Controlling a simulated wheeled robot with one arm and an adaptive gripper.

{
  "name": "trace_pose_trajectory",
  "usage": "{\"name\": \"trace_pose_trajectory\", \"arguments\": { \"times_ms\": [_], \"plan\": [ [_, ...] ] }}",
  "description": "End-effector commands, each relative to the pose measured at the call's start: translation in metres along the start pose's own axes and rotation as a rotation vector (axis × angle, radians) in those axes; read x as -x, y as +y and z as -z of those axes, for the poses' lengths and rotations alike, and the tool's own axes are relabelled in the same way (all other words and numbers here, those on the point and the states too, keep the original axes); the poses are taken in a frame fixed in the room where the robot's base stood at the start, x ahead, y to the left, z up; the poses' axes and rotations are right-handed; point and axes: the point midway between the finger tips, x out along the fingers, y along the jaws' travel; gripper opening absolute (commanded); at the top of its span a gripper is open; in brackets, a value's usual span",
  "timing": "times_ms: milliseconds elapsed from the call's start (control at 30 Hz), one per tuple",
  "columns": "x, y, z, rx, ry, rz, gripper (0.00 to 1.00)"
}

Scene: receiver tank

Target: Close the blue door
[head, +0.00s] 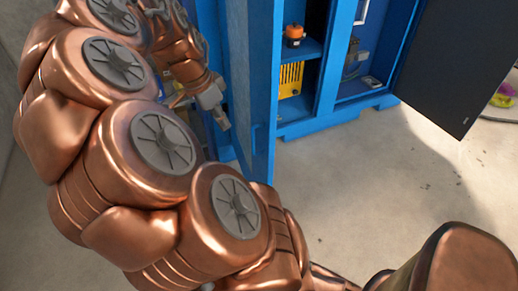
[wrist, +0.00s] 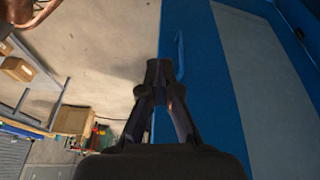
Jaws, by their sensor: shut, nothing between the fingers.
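The blue door (head: 250,75) stands open in the head view, swung out from the blue cabinet (head: 324,75) and seen nearly edge-on. In the wrist view the blue door (wrist: 205,75) fills the middle right, with a blue bar handle (wrist: 180,55) near its edge. My gripper (head: 222,122) is at the left of the door, on the side away from the shelves. Its fingers (wrist: 158,70) are together and empty, pointing along the door near the handle. I cannot tell whether they touch the door.
Inside the cabinet are an orange item (head: 294,35) and a yellow part (head: 290,80) on shelves. A dark door panel (head: 455,65) stands open at the right. The concrete floor (head: 370,175) in front is clear. Shelving with boxes (wrist: 75,121) shows at left in the wrist view.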

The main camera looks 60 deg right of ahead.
Motion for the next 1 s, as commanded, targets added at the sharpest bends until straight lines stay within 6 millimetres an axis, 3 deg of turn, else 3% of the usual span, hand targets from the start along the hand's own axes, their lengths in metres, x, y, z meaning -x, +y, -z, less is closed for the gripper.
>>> {"name": "trace_pose_trajectory", "arguments": {
  "times_ms": [33,100,300,567,1000],
  "plan": [
    [-0.017,-0.007,0.007,-0.064,0.016,-0.013,0.0],
    [-0.028,-0.015,0.014,-0.136,0.03,-0.022,0.0],
    [-0.046,-0.026,0.025,-0.251,0.052,-0.037,0.0],
    [-0.065,-0.026,0.027,-0.267,0.053,-0.042,0.0],
    [-0.142,-0.023,0.03,-0.265,0.054,-0.042,0.0]
  ]
}}
